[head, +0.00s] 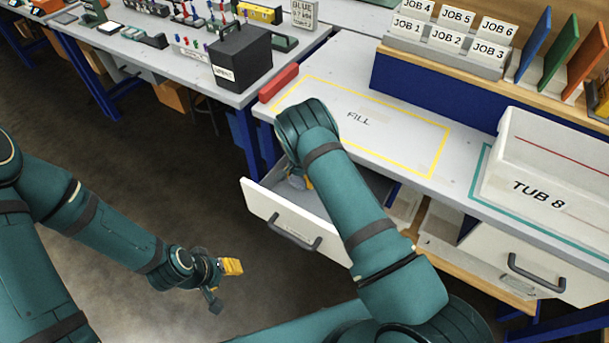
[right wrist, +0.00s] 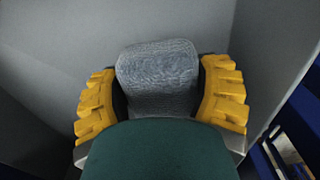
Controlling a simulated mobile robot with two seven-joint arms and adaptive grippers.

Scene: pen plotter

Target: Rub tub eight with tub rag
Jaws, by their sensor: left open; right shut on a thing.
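Tub eight (head: 548,190) is a white tub labelled "TUB 8" with a red line, standing on the right end of the bench. A grey, rolled or folded cloth (right wrist: 158,68) sits between the yellow fingers of my right gripper (right wrist: 160,92) in the right wrist view; I take it to be the tub rag. The right gripper is shut on it inside the open drawer (head: 262,205). In the head view my right arm hides most of this gripper and the cloth. My left gripper (head: 222,283) is open and empty over the floor, left of the drawer.
The bench has a yellow-outlined "FILL" area (head: 408,168), which is bare. A red block (head: 279,83) lies at its left corner. Job card boxes (head: 440,60) and coloured boards stand behind. A second drawer (head: 520,255) is below the tub. A side table (head: 180,55) holds small items.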

